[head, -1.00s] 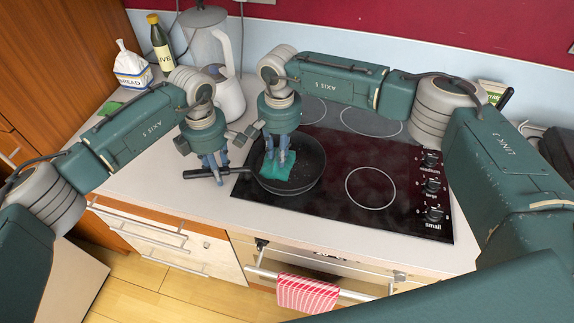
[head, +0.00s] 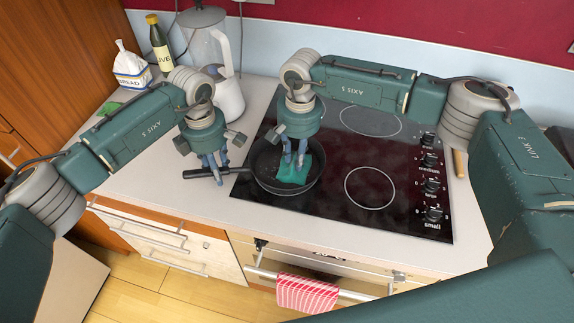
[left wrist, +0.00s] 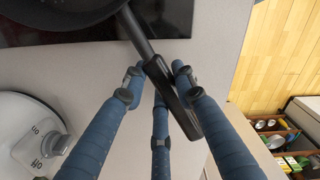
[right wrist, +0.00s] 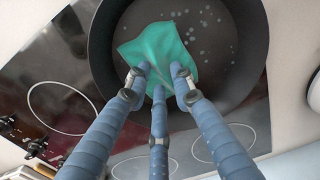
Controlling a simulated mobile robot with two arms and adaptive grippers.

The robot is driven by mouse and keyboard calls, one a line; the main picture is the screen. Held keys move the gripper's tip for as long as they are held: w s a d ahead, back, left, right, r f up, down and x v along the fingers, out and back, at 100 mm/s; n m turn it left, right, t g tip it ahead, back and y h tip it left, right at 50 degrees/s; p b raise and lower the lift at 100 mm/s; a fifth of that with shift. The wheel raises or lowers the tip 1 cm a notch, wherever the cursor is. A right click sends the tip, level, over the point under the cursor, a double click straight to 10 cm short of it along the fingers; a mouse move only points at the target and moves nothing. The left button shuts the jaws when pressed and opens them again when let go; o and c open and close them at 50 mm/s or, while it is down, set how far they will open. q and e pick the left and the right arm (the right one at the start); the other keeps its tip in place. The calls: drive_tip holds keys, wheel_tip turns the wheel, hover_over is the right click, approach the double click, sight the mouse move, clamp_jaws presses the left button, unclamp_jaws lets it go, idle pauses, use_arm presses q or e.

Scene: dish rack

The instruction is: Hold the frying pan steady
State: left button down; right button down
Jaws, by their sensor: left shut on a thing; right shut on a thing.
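The black frying pan (head: 262,181) sits at the left edge of the hob, its handle (head: 200,173) pointing left over the counter. My left gripper (head: 217,176) is shut on the handle; the left wrist view shows the fingers around the dark handle (left wrist: 180,108). My right gripper (head: 293,163) is shut on a teal cloth (head: 296,170) inside the pan. In the right wrist view the cloth (right wrist: 158,52) is bunched under the fingertips on the pan floor (right wrist: 222,75), with pale spots beside it.
The black hob (head: 335,205) has free rings and knobs (head: 432,185) at its right. A kettle (head: 228,98), an olive bottle (head: 160,45) and a bread bag (head: 130,70) stand at the back left. A red striped towel (head: 307,293) hangs on the oven rail.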

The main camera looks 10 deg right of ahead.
drive_tip(key=shift+w+a, duration=0.4)
drive_tip(key=shift+a, duration=0.45)
drive_tip(key=shift+w+a, duration=0.35)
drive_tip(key=shift+a, duration=0.55)
drive_tip(key=shift+w+a, duration=0.4)
drive_tip(key=shift+a, duration=0.45)
drive_tip(key=shift+s+d, duration=0.5)
drive_tip(key=shift+d, duration=0.6)
drive_tip(key=shift+s+d, duration=0.5)
drive_tip(key=shift+d, duration=0.65)
drive_tip(key=shift+s+d, duration=0.5)
drive_tip(key=shift+d, duration=0.6)
drive_tip(key=shift+w+a+r, duration=0.2)
drive_tip(key=shift+w+a, duration=0.05)
drive_tip(key=shift+a, duration=0.3)
drive_tip(key=shift+w+a+r, duration=0.15)
drive_tip(key=shift+w+a, duration=0.15)
drive_tip(key=shift+a, duration=0.3)
drive_tip(key=shift+w+a+r, duration=0.2)
drive_tip(key=shift+w+a, duration=0.05)
drive_tip(key=shift+a, duration=0.3)
wheel_tip(320, 180, up, 10)
drive_tip(key=shift+f, duration=0.2)
drive_tip(key=shift+s+f, duration=0.1)
drive_tip(key=shift+f, duration=2.75)
drive_tip(key=shift+f, duration=2.5)
